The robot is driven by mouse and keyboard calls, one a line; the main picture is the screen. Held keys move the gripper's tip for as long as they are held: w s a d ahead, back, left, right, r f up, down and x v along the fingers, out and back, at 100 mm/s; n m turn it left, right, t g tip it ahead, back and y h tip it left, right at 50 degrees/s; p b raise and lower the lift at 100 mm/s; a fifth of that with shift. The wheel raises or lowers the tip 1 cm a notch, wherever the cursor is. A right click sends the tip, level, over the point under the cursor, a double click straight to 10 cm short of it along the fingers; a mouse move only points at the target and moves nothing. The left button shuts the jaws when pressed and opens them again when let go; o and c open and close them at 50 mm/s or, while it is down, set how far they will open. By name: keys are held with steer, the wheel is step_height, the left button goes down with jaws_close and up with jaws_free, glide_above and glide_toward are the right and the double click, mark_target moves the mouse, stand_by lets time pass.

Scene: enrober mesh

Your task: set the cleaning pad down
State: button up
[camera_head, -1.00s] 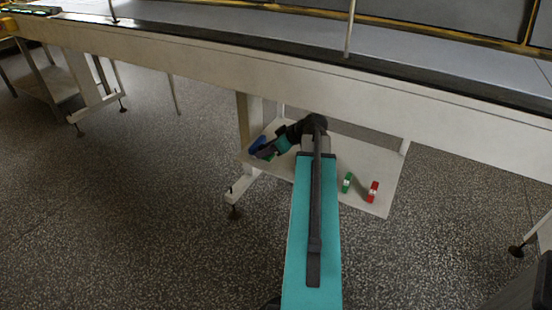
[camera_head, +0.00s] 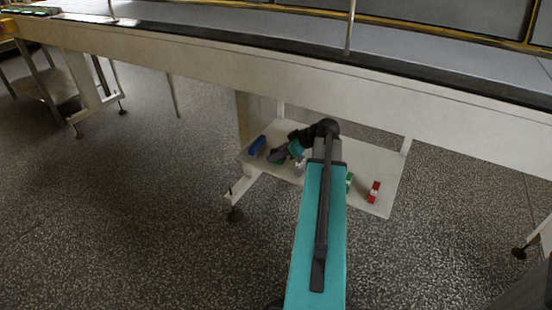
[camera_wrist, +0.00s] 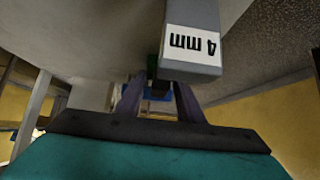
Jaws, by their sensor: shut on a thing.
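My gripper (camera_head: 277,156) is low over the left part of the white shelf (camera_head: 350,153) under the conveyor. In the wrist view its two dark fingers (camera_wrist: 158,92) are shut on the cleaning pad, which is mostly hidden. A small dark and green part (camera_wrist: 153,62) shows between the fingertips. In the head view I cannot make out the pad, nor tell whether it touches the shelf.
A grey block (camera_wrist: 195,30) labelled "4 mm" is close beside the fingers; it also shows in the head view (camera_head: 300,167). A blue block (camera_head: 257,145) lies left of my gripper. A green block (camera_head: 349,182) and a red block (camera_head: 374,192) stand right. The conveyor frame (camera_head: 300,85) is overhead.

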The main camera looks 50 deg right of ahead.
steer(key=shift+f, duration=0.45)
steer(key=shift+f, duration=0.15)
steer(key=o, duration=1.1)
steer(key=shift+s+r, duration=0.15)
steer(key=shift+r, duration=0.15)
steer(key=shift+p+v, duration=0.95)
steer(key=shift+v, duration=2.6)
steer(key=shift+d, duration=0.15)
